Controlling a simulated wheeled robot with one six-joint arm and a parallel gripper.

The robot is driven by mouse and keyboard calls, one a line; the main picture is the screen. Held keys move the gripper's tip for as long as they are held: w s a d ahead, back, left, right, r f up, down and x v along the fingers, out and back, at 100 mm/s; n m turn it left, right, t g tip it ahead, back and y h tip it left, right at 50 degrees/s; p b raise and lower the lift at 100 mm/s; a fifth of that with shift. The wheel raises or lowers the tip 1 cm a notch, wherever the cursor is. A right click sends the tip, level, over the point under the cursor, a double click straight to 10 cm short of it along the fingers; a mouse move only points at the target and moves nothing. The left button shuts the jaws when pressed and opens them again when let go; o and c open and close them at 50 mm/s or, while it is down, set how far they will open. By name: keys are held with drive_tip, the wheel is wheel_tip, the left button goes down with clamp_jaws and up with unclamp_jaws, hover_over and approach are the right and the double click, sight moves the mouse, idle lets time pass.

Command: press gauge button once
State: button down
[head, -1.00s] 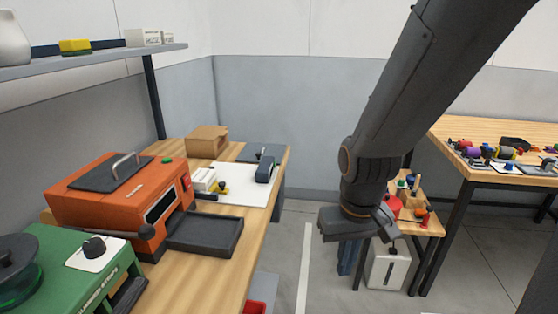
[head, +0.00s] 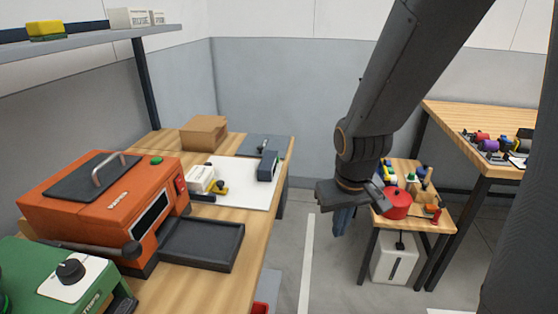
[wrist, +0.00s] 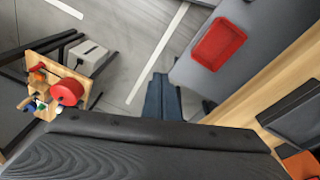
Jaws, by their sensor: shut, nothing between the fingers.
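I cannot tell for certain which item is the gauge. A dark blue block-shaped device (head: 268,166) stands on the white mat at the far part of the left bench; no button can be made out on it. A small yellow-and-black item (head: 219,188) lies on the same mat. My gripper (head: 342,226) hangs over open floor, right of the bench and apart from everything. Its bluish fingers show in the wrist view (wrist: 161,88), shut and empty.
An orange machine (head: 80,208) with a green button and a dark tray (head: 202,246) stands on the left bench. A small wooden stand (head: 400,222) with a red round item is close right of my gripper. A red bin (wrist: 218,44) shows in the wrist view.

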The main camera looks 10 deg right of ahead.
sight(278, 160)
drive_tip(key=w+d+n+t+y, duration=0.1)
drive_tip(key=w+n+t+y, duration=0.2)
drive_tip(key=w, duration=1)
drive_tip(key=w+d+n+t+y, duration=0.2)
drive_tip(key=w+n+t+y, duration=0.2)
drive_tip(key=w, duration=1)
drive_tip(key=shift+w+d+f+n+t+p, duration=0.15)
drive_tip(key=shift+w+f+n+t+p, duration=0.2)
drive_tip(key=shift+n+t, duration=1.5)
drive_tip(key=shift+r, duration=0.1)
drive_tip(key=w+a+b, duration=0.1)
drive_tip(key=w+a, duration=0.1)
drive_tip(key=a, duration=0.6)
drive_tip(key=shift+w+a, duration=0.2)
drive_tip(key=shift+w, duration=0.1)
drive_tip(key=shift+a, duration=0.15)
drive_tip(key=shift+w+a, duration=0.15)
drive_tip(key=shift+a, duration=0.1)
